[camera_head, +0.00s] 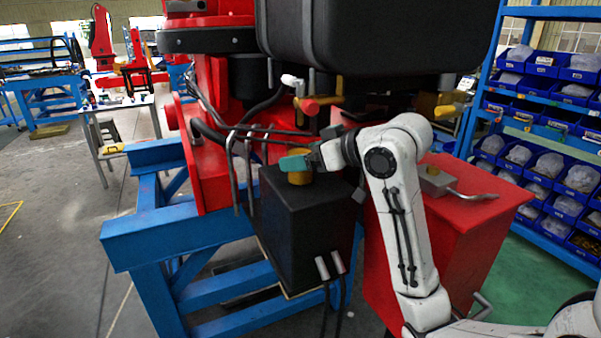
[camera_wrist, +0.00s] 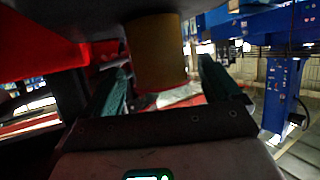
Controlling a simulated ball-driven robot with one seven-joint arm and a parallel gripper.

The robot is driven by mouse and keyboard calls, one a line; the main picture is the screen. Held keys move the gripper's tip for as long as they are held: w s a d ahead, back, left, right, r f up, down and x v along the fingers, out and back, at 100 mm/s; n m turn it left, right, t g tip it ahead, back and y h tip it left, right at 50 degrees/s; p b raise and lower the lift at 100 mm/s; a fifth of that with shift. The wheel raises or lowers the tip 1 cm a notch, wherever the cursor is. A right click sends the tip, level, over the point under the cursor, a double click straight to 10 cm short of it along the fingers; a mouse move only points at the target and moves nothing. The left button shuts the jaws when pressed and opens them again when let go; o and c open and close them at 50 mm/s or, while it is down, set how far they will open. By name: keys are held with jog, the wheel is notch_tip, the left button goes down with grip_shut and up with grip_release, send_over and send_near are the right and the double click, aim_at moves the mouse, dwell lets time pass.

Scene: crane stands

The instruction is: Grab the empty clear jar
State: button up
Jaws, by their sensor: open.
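An amber-brown cylinder (camera_head: 299,178) stands on top of the black box (camera_head: 302,225); it is the only jar-like thing near my gripper, and it does not look clear. I cannot tell whether it is empty. My gripper (camera_head: 296,163) is at the cylinder, its teal fingertip partly covering it. In the wrist view the cylinder (camera_wrist: 157,48) lies between the two open teal fingers (camera_wrist: 165,74), with gaps visible on both sides. Its far end there meets a dark surface at the top of the picture.
Black hoses and grey pipes (camera_head: 240,165) stand close left of the black box. A large black housing (camera_head: 380,35) hangs above. A red cabinet (camera_head: 465,215) with a metal tool (camera_head: 450,184) on top is to the right. Blue shelves of bins (camera_head: 545,165) stand at far right.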

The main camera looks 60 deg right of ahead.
jog(key=shift+x, duration=0.8)
jog(key=shift+c, duration=0.2)
jog(key=c, duration=1.1)
jog(key=shift+r, duration=0.1)
jog(key=shift+c, duration=0.2)
